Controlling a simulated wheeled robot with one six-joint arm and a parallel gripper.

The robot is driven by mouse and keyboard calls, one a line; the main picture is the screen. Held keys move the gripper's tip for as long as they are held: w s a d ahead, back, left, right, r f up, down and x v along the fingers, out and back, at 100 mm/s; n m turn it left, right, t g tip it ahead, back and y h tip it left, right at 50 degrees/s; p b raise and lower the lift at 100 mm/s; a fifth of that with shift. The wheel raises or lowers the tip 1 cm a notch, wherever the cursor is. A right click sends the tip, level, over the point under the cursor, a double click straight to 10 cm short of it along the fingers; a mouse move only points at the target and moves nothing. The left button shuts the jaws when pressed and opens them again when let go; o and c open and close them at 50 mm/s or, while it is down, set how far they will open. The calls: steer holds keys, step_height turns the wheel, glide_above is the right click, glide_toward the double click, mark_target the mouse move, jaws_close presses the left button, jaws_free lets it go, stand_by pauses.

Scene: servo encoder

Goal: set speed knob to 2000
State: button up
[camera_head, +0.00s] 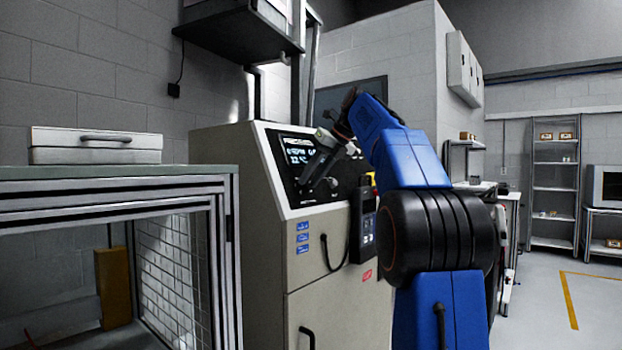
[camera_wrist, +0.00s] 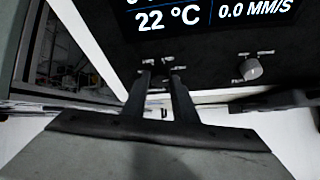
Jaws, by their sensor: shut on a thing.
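The machine's dark control panel carries a display (camera_wrist: 210,14) that reads 22 °C and 0.0 MM/S in the wrist view. My gripper (camera_wrist: 161,76) is shut on a small knob below the display; its fingers stand on either side and hide most of it. The label above that knob is too small to read. A second, grey knob (camera_wrist: 251,69) sits to the right, apart from the fingers. In the head view my gripper (camera_head: 305,178) reaches down across the panel front, beside the display (camera_head: 296,149).
The beige machine cabinet (camera_head: 225,230) holds the sloped panel. A black handheld unit (camera_head: 363,235) hangs on its front, below my arm. A frame bench (camera_head: 110,172) with a white case (camera_head: 95,146) stands at the left. Floor is open at the right.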

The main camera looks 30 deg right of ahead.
steer(key=shift+d+m+y, duration=0.1)
steer(key=shift+m+y, duration=0.2)
steer(key=shift+m, duration=0.2)
stand_by(0.3)
steer(key=o, duration=1)
steer(key=shift+w, duration=0.1)
steer(key=shift+o, duration=0.2)
